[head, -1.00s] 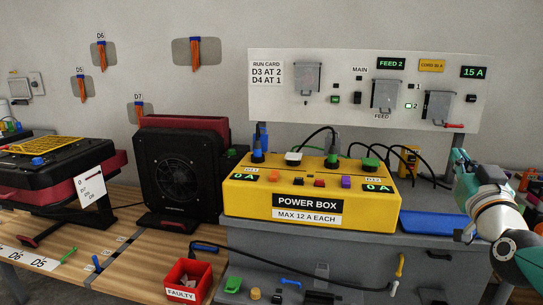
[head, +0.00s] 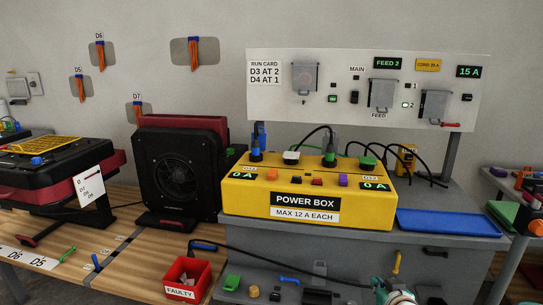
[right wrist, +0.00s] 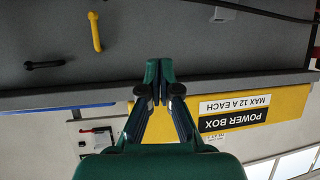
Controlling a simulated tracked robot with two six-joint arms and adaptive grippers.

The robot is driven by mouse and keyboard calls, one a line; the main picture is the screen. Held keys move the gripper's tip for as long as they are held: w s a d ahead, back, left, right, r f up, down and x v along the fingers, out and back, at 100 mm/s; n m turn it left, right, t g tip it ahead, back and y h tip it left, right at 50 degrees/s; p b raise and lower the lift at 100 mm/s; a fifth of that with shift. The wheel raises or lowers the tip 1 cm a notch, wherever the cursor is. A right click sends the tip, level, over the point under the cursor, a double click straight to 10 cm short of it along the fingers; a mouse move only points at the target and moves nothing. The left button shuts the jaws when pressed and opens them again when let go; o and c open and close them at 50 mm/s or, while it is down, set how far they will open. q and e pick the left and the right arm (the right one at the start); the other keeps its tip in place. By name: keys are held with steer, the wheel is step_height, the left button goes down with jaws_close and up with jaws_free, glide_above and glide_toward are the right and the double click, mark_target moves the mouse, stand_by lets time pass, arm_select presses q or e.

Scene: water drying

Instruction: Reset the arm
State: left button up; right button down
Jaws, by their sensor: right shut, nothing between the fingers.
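My right arm is low in the head view, in front of the grey bench. The teal end of my right gripper (head: 385,292) is at the bottom edge, just below a yellow handle-like piece (head: 396,264). In the right wrist view my right gripper (right wrist: 159,78) has its green fingertips together, with nothing between them. That picture is upside down, with the yellow piece (right wrist: 95,32) at the upper left and the power box (right wrist: 282,112) to the right. My left gripper is not in view.
The yellow power box (head: 243,190) stands on the grey bench with several cords plugged in. A blue mat (head: 450,224) lies to its right, bare. A black fan unit (head: 177,175) and a red FAULTY bin (head: 181,292) are to the left. Small parts lie along the front ledge.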

steer(key=s+a+f+g+y, duration=0.1)
steer(key=s+a+f+g, duration=0.25)
steer(key=s+f, duration=0.55)
steer(key=s+a+f+g+y, duration=0.1)
steer(key=s+a+f+g, duration=0.3)
steer(key=f, duration=0.9)
steer(key=s+a+f+g+y, duration=0.1)
steer(key=s+a+f+g, duration=0.35)
steer(key=s, duration=0.85)
steer(key=s+a+f+m+y, duration=0.1)
steer(key=s+a+f+m, duration=0.15)
steer(key=s, duration=0.55)
step_height(320, 180, up, 22)
steer(key=p, duration=2.2)
steer(key=shift+w+a+n, duration=0.2)
steer(key=shift+n, duration=0.15)
